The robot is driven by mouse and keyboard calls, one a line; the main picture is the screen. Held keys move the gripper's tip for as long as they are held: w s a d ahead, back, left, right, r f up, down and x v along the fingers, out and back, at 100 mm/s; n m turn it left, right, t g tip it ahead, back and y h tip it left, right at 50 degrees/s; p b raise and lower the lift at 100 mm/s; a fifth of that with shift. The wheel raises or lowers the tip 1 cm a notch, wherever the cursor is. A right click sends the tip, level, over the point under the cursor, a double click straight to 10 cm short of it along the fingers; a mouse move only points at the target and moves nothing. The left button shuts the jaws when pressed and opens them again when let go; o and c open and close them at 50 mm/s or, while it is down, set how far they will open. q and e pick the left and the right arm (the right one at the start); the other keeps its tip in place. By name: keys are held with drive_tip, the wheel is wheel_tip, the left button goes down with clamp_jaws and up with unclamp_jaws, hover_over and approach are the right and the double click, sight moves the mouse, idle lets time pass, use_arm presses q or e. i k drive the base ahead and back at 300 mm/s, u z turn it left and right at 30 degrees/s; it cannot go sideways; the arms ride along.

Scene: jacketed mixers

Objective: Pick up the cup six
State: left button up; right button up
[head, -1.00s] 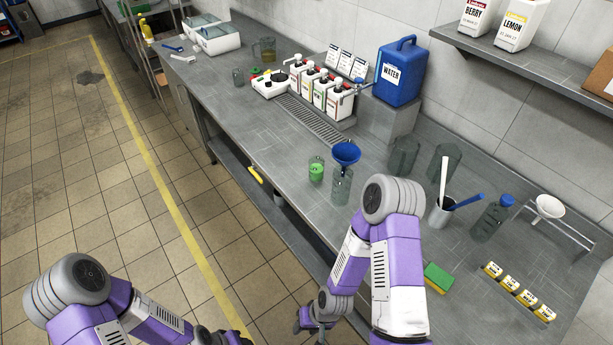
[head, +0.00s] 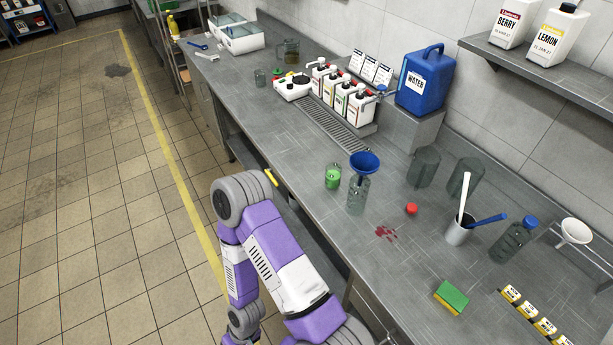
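I cannot read a six on any cup. A small clear cup with green contents (head: 332,178) stands upright near the front edge of the grey counter (head: 300,130). Beside it, a clear bottle (head: 357,196) holds a blue funnel (head: 365,162). A small clear glass (head: 260,78) stands farther back along the counter. Two larger dark clear vessels (head: 424,167) stand to the right, towards the wall. One purple arm of mine shows in front of the counter, apart from the cups. Neither gripper shows.
A red stain (head: 386,232) and a small red object (head: 411,208) lie on the counter. A holder with stirrers (head: 458,232), a capped bottle (head: 513,238), a sponge (head: 451,297) and small labelled blocks (head: 528,310) stand right. Floor is free at left.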

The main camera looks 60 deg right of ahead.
sight(333, 170)
drive_tip(key=i, duration=1.2)
drive_tip(key=z, duration=1.7)
